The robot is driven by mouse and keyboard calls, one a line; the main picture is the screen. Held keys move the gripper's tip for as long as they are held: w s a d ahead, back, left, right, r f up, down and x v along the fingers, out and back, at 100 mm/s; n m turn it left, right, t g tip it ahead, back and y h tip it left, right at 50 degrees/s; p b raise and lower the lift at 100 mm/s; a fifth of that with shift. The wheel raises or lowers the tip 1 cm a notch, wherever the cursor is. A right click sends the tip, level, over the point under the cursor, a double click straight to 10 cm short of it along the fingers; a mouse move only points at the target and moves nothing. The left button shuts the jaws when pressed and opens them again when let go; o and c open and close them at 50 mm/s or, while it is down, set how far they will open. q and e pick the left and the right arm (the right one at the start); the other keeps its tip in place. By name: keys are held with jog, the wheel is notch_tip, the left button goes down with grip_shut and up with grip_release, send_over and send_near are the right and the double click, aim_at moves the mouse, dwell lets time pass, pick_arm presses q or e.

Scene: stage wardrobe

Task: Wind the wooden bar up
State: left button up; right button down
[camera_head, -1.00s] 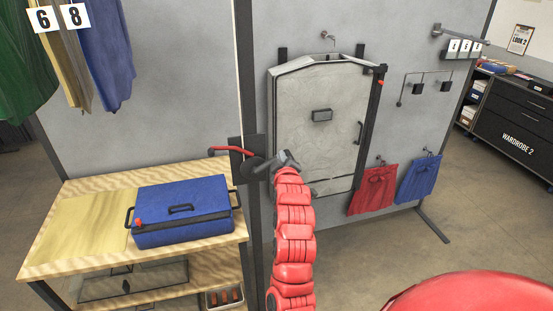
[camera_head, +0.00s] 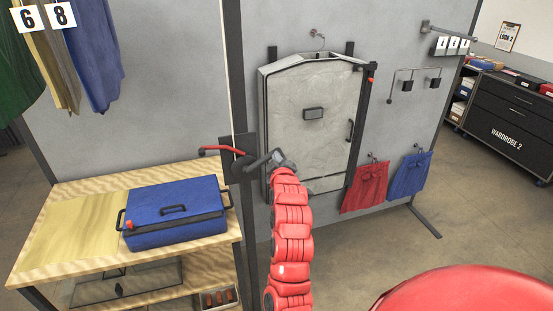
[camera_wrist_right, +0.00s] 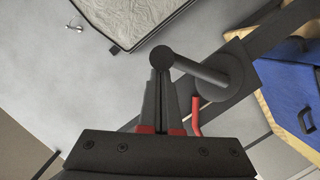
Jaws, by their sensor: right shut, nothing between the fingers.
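A winch with a black mounting plate (camera_head: 246,148) sits on the dark upright post, with a red lever (camera_head: 220,149) pointing left. A dark crank handle (camera_head: 262,161) sticks out to the right; in the right wrist view its round-ended grip (camera_wrist_right: 205,70) shows close up. My right gripper (camera_wrist_right: 162,85) is shut and empty, its fingertips right at the round end of the grip, touching or nearly so. In the head view the gripper (camera_head: 281,160) is small and partly hidden by my wrist. A thin pale cord (camera_head: 237,60) runs up from the winch. The wooden bar is not visible. My left gripper is out of view.
A blue case (camera_head: 172,211) stands on a wooden table (camera_head: 60,255) left of the post. Clothes (camera_head: 95,50) hang at upper left. A grey padded panel (camera_head: 312,85) is on the wall behind my right arm. Red (camera_head: 364,188) and blue (camera_head: 409,178) cloths hang right of it.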

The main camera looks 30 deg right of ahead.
jog(key=shift+f+b, duration=0.2)
jog(key=shift+b, duration=0.2)
jog(key=shift+s+d+f+m+b, duration=0.15)
jog(key=shift+d+f+m+b, duration=0.4)
jog(key=shift+b, duration=0.55)
jog(key=a+f+m+t+y+b, duration=0.1)
jog(key=a+f+m+y+b, duration=0.1)
jog(key=f+m+b, duration=0.5)
jog(key=a+f+m+t+y+b, duration=0.1)
jog(key=f+m+y+b, duration=0.2)
jog(key=f+m+b, duration=0.5)
jog(key=shift+w+a+f+y+b, duration=0.35)
jog(key=shift+w+f+y+b, duration=0.1)
jog(key=shift+f+b, duration=0.45)
jog(key=shift+r+m, duration=0.1)
jog(key=shift+m, duration=0.15)
